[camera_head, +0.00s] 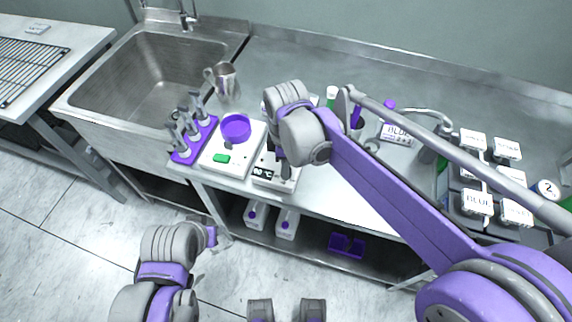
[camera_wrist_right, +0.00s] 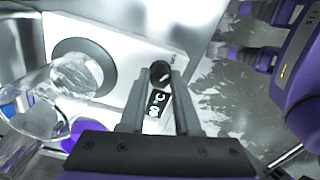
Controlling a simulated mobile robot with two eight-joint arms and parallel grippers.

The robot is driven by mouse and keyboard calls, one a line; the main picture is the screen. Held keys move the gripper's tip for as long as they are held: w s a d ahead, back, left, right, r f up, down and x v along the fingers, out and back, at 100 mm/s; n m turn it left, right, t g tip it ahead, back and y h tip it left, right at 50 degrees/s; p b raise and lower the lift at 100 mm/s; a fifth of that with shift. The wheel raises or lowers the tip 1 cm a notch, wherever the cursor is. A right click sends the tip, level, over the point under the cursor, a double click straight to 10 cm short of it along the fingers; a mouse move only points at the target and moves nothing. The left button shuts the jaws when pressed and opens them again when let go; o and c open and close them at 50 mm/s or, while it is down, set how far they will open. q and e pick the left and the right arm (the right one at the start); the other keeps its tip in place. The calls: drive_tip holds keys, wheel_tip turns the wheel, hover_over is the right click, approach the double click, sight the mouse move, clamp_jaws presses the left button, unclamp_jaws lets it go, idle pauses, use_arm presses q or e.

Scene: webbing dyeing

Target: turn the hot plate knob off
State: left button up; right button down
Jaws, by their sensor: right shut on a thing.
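The white hot plate (camera_head: 286,184) stands near the counter's front edge in the head view, partly hidden under my right arm. Its small black display (camera_head: 263,173) reads about 90 °C. In the right wrist view the hot plate (camera_wrist_right: 128,43) shows a dark round heating surface (camera_wrist_right: 72,58). Its round black knob (camera_wrist_right: 159,71) with a pale mark lies between the fingertips of my right gripper (camera_wrist_right: 160,77), which is shut on it. The display (camera_wrist_right: 157,103) shows between the fingers. My left gripper (camera_head: 219,237) is low in front of the counter; its jaws are unclear.
A clear glass vessel (camera_wrist_right: 68,84) stands beside the heating surface. Left of the hot plate are a white device with a green display (camera_head: 221,158) and purple bowl (camera_head: 235,127), and a purple rack (camera_head: 194,145). The sink (camera_head: 150,70) is at left.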

drive_tip(key=shift+n, duration=0.3)
drive_tip(key=c, duration=0.6)
unclamp_jaws()
wheel_tip(320, 180, up, 11)
drive_tip(key=shift+f+p, duration=0.1)
drive_tip(key=shift+p, duration=0.25)
drive_tip(key=shift+d, duration=0.1)
drive_tip(key=s+d+f+m+t, duration=0.1)
drive_tip(key=s+d+f+m, duration=0.3)
drive_tip(key=d+m, duration=0.1)
drive_tip(key=s+d+f+m+t+p, duration=0.1)
drive_tip(key=s+d+f+m+t, duration=0.1)
drive_tip(key=s+d+m, duration=0.3)
drive_tip(key=s+d+f+m+t, duration=0.2)
drive_tip(key=s+d+f+m, duration=0.3)
drive_tip(key=d+m, duration=0.2)
drive_tip(key=shift+s+d+f+m, duration=0.15)
drive_tip(key=shift+d+f+m, duration=0.05)
drive_tip(key=shift+f+m, duration=0.15)
